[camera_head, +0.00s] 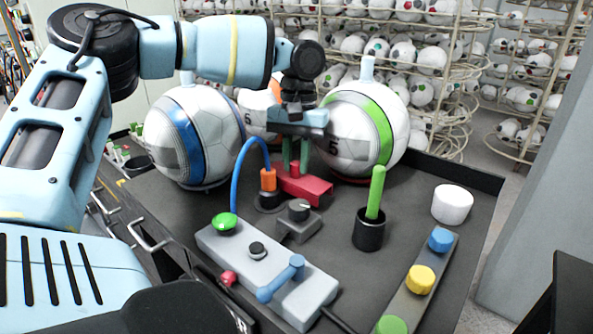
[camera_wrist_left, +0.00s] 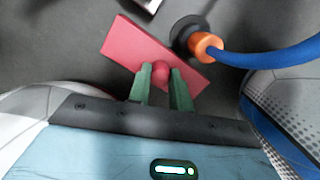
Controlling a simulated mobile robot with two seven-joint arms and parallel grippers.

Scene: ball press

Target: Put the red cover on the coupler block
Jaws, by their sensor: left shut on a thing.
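In the left wrist view the cover (camera_wrist_left: 130,45) lies slantwise below the fingers (camera_wrist_left: 161,74). I cannot tell whether it touches the tabletop. An orange coupler (camera_head: 268,180) with a blue hose stands on a black round base just left of the cover. A small grey block (camera_head: 297,228) with a dial is in front; I cannot tell which is the coupler block.
Large balls with a blue band (camera_head: 190,135) and a green band (camera_head: 375,130) stand behind. A grey control box (camera_head: 265,270), a black cup (camera_head: 369,232) with a green stick, a white cylinder (camera_head: 452,204) and a strip of coloured buttons (camera_head: 412,300) occupy the dark table (camera_head: 330,245).

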